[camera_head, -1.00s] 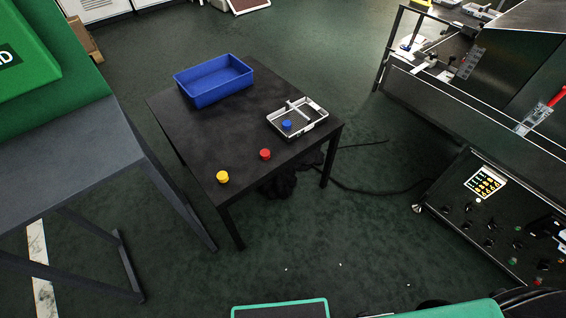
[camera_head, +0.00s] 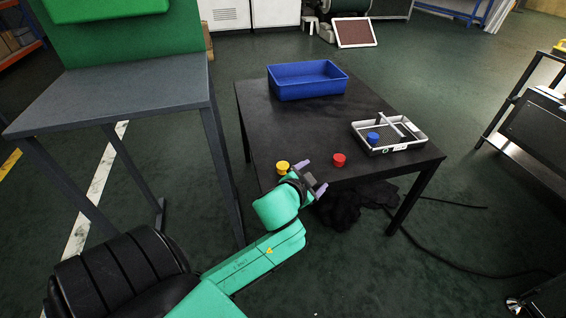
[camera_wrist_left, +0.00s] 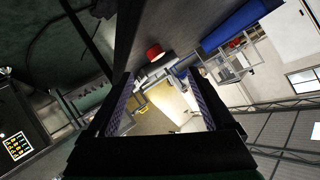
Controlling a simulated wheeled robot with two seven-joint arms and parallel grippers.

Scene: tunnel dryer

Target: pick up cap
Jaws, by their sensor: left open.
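Three caps are on the black table (camera_head: 262,125). A yellow cap (camera_head: 282,168) sits near the front left edge, and a red cap (camera_head: 339,160) sits to its right near the front edge. A blue cap (camera_head: 373,138) is in the silver tray (camera_head: 408,143). My left gripper (camera_head: 315,177) is open and empty at the table's front edge, between the yellow and red caps in the picture. In the left wrist view the red cap (camera_wrist_left: 154,51) shows beyond the open fingers (camera_wrist_left: 158,75). My right gripper is out of view.
A blue bin (camera_head: 307,82) stands at the back of the table. A grey table (camera_head: 120,90) with a green box (camera_head: 130,35) is at the left. Cables and a dark bundle (camera_head: 345,205) lie under the black table. The table's middle is clear.

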